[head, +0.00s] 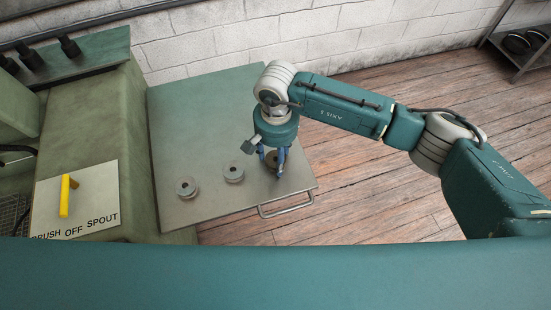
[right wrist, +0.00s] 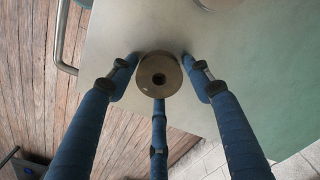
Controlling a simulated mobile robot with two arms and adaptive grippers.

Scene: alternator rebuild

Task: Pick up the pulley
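A round brownish metal pulley (right wrist: 159,75) with a dark centre hole lies on the grey-green table (head: 215,110). In the head view the pulley (head: 271,158) is partly hidden behind the fingers. My right gripper (head: 272,168) points down over it. In the right wrist view the three blue fingers of the gripper (right wrist: 158,68) are spread around the pulley, one at each side and one at the lower edge. The side fingertips look slightly apart from its rim; whether the lower one touches is unclear. My left gripper is not in view.
Two similar grey round parts (head: 233,172) (head: 187,187) lie left of the gripper on the table. A metal handle (head: 287,205) runs along the table's front edge. The table's back half is clear.

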